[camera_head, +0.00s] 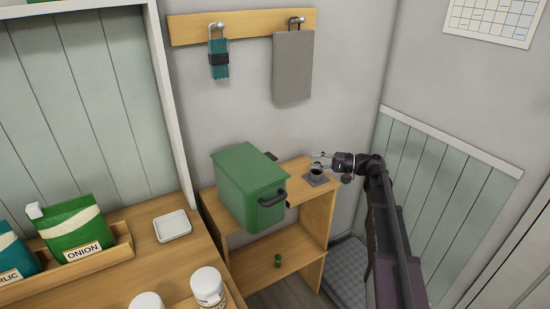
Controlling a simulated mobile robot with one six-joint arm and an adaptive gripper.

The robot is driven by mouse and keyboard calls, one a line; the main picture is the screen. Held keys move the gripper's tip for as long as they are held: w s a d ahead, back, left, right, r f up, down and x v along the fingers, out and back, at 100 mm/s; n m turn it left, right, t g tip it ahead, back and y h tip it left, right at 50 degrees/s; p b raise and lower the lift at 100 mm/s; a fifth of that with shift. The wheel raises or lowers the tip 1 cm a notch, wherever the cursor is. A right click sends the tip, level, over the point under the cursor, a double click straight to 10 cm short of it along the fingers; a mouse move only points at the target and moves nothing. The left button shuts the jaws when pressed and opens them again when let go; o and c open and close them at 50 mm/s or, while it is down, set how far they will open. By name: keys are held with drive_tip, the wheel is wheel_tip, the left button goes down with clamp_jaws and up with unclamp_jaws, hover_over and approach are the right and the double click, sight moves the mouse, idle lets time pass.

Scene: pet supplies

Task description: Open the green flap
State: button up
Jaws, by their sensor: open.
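A green box (252,195) with a green lid (246,167) stands on a small wooden shelf unit (302,170). The lid looks closed, and a dark handle (272,199) is on the box's right-hand end. I cannot tell for sure which part is the green flap; the lid is the likeliest match. My gripper (318,162) is open and empty, to the right of the box and apart from it. It is over or near a small grey plate with a dark round part (316,179) on the shelf top.
A wooden counter (152,252) at left holds a white dish (172,226), an onion packet (75,229) and white-lidded jars (208,287). A small green object (278,260) stands on the lower shelf. A grey board (293,68) and teal bundle (219,60) hang above.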

sight(275, 157)
drive_tip(key=a, duration=0.4)
drive_tip(key=w+a, duration=0.1)
drive_tip(key=a, duration=0.8)
drive_tip(key=shift+w+a, duration=0.2)
drive_tip(key=shift+a, duration=0.05)
